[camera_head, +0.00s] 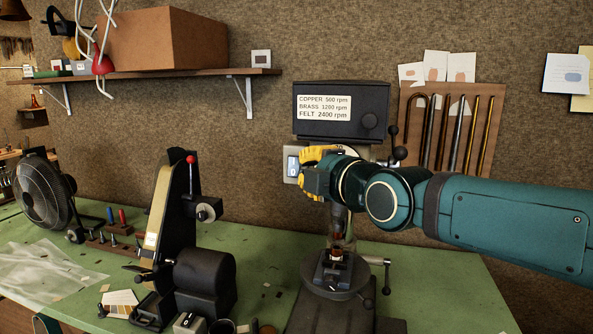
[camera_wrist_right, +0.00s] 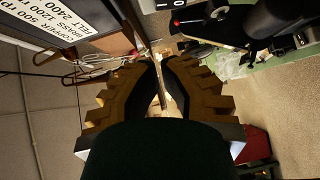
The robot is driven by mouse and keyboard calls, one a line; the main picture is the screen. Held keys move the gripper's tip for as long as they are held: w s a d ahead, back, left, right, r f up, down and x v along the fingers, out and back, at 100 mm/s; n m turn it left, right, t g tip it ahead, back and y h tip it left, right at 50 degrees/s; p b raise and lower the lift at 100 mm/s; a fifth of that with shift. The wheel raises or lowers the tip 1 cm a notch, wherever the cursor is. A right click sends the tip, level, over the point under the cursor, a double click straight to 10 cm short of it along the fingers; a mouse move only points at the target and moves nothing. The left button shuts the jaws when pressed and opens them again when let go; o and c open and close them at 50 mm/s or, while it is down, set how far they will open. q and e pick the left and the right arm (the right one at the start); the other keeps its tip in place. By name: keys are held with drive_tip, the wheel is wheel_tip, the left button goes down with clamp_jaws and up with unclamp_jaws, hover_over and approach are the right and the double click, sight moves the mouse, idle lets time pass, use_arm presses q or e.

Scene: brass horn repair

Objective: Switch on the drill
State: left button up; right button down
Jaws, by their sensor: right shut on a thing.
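The drill is a dark drill press with a head box (camera_head: 375,100) that carries a white speed label. Its lower part and round table (camera_head: 338,290) stand on the green bench. A pale switch box with a light blue part (camera_head: 292,163) shows at the left, just below the head. My right gripper (camera_head: 313,173), with yellow fingers, is close to this box in front of the drill. Whether it touches the box I cannot tell. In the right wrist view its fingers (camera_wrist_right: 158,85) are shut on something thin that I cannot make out. My left gripper is not in view.
A belt sander (camera_head: 165,215) with a red-knobbed lever stands left of the drill. A fan (camera_head: 42,190) is at the far left. A shelf (camera_head: 160,73) holds a cardboard box (camera_head: 162,40). Rods hang on a wooden board (camera_head: 500,135) behind my right arm.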

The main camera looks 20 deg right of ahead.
drive_tip(key=shift+v, duration=1.05)
drive_tip(key=shift+a, duration=0.1)
